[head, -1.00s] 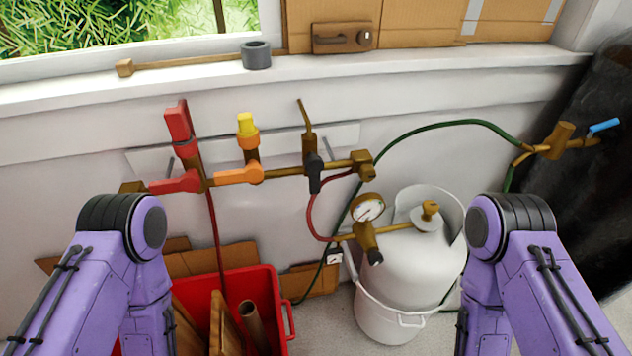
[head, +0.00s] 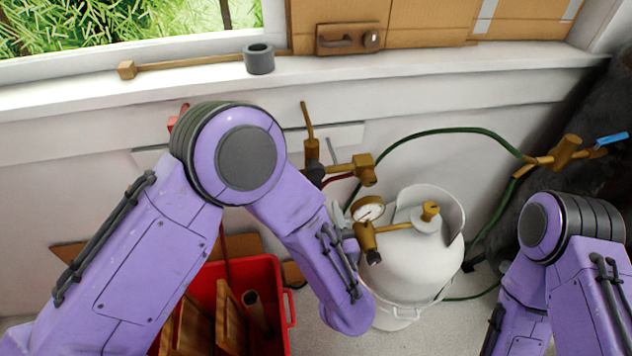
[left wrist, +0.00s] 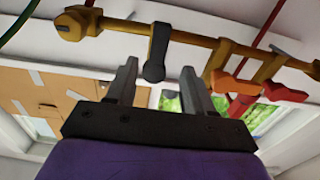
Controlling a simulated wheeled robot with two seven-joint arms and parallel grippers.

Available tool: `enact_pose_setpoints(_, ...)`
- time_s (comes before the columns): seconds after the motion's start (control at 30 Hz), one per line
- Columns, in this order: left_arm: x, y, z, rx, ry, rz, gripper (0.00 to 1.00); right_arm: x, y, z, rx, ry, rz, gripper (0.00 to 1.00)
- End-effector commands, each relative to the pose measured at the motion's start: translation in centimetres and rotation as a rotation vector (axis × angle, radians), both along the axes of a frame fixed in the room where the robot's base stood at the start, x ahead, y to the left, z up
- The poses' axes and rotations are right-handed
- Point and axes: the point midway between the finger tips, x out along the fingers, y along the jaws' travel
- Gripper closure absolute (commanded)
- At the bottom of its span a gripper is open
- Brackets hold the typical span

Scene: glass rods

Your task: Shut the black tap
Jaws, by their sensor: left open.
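The black tap (left wrist: 157,52) is on the brass pipe in the left wrist view, its handle lying across the pipe. In the head view only a bit of the black tap (head: 316,174) shows past my left arm. My left gripper (left wrist: 159,66) is open, one finger to each side of the black handle's end as seen from the wrist. I see no clear contact, and the depth between fingers and handle is hard to judge. In the head view my left forearm hides most of this gripper. My right gripper is out of view; only its arm shows.
The brass pipe (left wrist: 195,38) also carries orange (left wrist: 232,85) and red (left wrist: 282,92) taps close to the fingers. A white gas cylinder (head: 415,255) with a gauge (head: 367,209) stands below right. A red crate (head: 270,290) is below. A green hose (head: 440,131) loops right.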

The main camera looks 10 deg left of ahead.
Motion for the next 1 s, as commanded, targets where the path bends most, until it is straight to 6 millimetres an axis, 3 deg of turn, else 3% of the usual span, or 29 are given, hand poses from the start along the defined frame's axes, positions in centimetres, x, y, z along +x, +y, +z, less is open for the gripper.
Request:
enact_pose_setpoints(0.33, 6.7, 3.1, 0.1, -0.003, 0.002, 0.006, 0.48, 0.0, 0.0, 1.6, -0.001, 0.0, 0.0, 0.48)
enact_pose_setpoints(0.5, 7.9, 3.6, 0.0, -0.001, 0.002, 0.004, 0.48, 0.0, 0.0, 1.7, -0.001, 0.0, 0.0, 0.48)
enact_pose_setpoints(0.73, 8.0, 3.6, 0.0, -0.001, 0.002, 0.003, 0.48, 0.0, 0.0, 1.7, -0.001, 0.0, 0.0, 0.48)
enact_pose_setpoints(0.9, 8.0, 3.6, 0.0, 0.0, 0.001, 0.004, 1.0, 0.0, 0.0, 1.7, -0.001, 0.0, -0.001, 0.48)
enact_pose_setpoints(1.0, 8.0, 4.2, 0.0, 0.0, 0.001, 0.005, 1.0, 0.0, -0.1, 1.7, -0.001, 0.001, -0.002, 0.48)
